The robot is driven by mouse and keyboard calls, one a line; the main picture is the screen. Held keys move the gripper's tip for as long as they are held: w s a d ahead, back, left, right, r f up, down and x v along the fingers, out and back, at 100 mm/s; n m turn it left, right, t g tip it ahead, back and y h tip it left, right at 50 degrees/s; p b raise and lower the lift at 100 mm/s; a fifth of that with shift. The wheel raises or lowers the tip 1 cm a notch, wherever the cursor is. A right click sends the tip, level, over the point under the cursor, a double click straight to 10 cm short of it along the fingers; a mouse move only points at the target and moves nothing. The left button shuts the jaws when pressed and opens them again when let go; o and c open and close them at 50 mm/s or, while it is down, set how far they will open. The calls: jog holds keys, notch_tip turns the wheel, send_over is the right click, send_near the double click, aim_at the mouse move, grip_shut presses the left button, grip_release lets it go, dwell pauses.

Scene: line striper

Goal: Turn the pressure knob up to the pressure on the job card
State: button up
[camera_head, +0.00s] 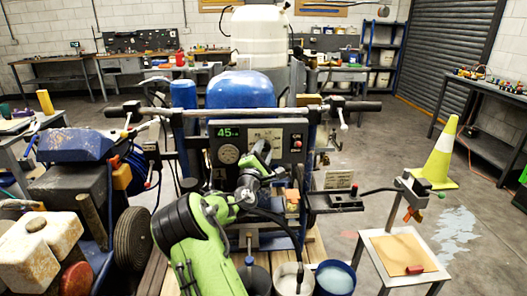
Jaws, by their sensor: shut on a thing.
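The line striper's grey control panel (222,142) faces me in the middle of the view. A round dial gauge (228,154) sits below the display. My gripper (268,166) is at the panel's lower middle, shut on what appears to be the pressure knob. The knob itself is hidden behind my gripper.
A red button (297,144) is on the panel's right side. The handlebar (344,106) crosses above the panel. Buckets (335,278) stand below my arm.

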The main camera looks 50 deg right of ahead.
jog(key=m+y, duration=0.1)
jog(key=m, duration=0.3)
jog(key=m+g+y+p, duration=0.1)
jog(key=m+y, duration=0.1)
jog(key=m, duration=0.2)
jog(key=r+m+y+p, duration=0.1)
jog(key=m, duration=0.3)
jog(key=shift+s+r+m+g+y, duration=0.1)
jog(key=shift+m+g+y, duration=0.2)
jog(key=shift+m+y, duration=0.1)
jog(key=m+t+y, duration=0.1)
jog(key=m+y, duration=0.1)
jog(key=m, duration=0.1)
jog(key=shift+s+d+m+b, duration=0.1)
jog(key=shift+d+m+b, duration=0.05)
jog(key=shift+m+b, duration=0.2)
jog(key=o, duration=1)
jog(key=shift+r, duration=0.15)
jog(key=shift+o, duration=0.2)
jog(key=v, duration=1.5)
jog(key=shift+s+a+p, duration=0.25)
jog(key=shift+s+p, duration=0.05)
jog(key=shift+p, duration=0.15)
